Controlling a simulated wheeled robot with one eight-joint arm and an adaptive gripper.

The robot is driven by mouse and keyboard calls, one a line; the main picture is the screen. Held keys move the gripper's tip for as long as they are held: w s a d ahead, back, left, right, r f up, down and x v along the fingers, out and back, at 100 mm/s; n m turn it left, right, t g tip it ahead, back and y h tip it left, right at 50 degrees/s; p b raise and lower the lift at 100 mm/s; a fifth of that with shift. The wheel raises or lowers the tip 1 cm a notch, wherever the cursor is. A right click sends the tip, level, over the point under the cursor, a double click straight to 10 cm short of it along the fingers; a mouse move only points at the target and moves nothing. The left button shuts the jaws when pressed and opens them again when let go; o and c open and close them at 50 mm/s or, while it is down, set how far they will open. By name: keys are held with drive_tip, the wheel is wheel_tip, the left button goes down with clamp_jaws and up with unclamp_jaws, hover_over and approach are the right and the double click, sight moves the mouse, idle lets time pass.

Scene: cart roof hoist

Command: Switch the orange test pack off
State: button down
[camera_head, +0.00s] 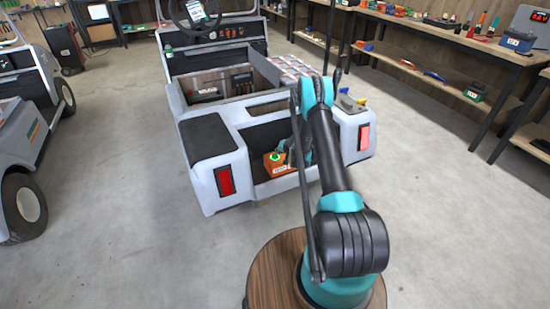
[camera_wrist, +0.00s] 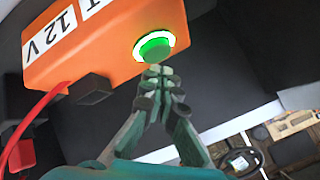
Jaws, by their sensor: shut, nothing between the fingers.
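The orange test pack (camera_head: 273,164) sits in the open rear bay of the cart, and it fills the upper left of the wrist view (camera_wrist: 103,62). Its side carries white labels, one reading 12 V. A round green button (camera_wrist: 155,46) with a bright, lit-looking ring is on the pack; it also shows as a green spot in the head view (camera_head: 275,157). My gripper (camera_wrist: 158,74) is shut and empty. Its fingertips are just below the button in the wrist view; I cannot tell whether they touch it. In the head view my arm partly hides the gripper.
The cart's white body (camera_head: 213,165) and rear posts surround the bay. A workbench (camera_head: 440,40) with tools stands at the right, another cart (camera_head: 25,150) at the left. The floor between is clear.

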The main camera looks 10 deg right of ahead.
sight(278, 157)
drive_tip(key=shift+f, duration=0.1)
drive_tip(key=shift+f, duration=0.3)
drive_tip(key=shift+f, duration=0.25)
idle(0.5)
drive_tip(key=shift+r, duration=0.7)
drive_tip(key=shift+r, duration=3)
